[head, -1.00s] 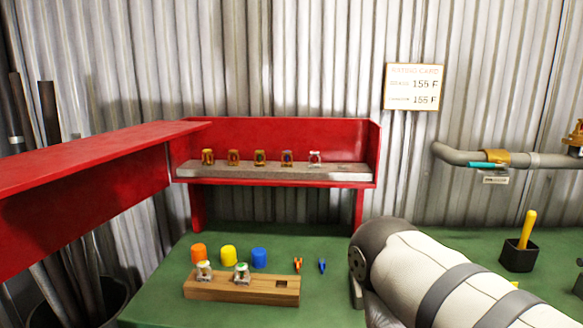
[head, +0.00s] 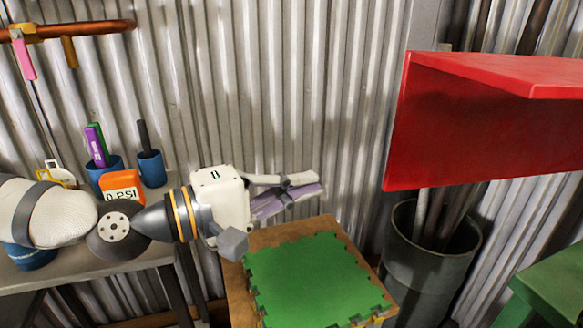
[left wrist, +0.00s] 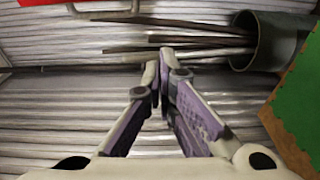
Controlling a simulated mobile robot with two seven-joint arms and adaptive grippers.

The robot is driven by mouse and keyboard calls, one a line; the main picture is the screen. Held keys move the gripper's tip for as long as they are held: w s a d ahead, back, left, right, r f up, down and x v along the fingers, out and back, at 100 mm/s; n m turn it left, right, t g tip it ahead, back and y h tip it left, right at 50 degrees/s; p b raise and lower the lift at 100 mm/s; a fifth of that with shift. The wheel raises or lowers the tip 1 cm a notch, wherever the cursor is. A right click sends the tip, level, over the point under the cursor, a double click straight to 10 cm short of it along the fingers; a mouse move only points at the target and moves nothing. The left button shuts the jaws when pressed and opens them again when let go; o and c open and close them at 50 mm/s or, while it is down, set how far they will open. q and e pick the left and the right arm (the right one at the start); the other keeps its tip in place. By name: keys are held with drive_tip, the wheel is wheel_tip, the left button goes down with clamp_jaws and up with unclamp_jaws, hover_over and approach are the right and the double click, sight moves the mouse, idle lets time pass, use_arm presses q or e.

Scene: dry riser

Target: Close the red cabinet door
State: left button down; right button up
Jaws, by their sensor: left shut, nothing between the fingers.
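The red cabinet door (head: 425,130) stands out from the wall at the upper right of the head view, a wide red panel with a flat top edge. The rest of the cabinet is out of this view. My left gripper (head: 316,186) is shut and empty, to the left of the door and apart from it, in front of the corrugated wall. In the left wrist view its fingertips (left wrist: 163,62) meet, and a strip of red (left wrist: 75,3) shows at the top left edge. My right gripper is not in view.
A grey bin (head: 425,265) holding pipes stands below the door. A green mat (head: 310,275) lies on a brown surface below my left gripper. A grey bench (head: 95,268) with cups and an orange gauge (head: 122,187) is at left. A green bench corner (head: 555,295) is at lower right.

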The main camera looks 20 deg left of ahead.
use_arm(q)
drive_tip(key=w+d+r+p, duration=0.1)
drive_tip(key=w+d, duration=0.2)
drive_tip(key=d, duration=0.5)
drive_tip(key=shift+w+d, duration=0.35)
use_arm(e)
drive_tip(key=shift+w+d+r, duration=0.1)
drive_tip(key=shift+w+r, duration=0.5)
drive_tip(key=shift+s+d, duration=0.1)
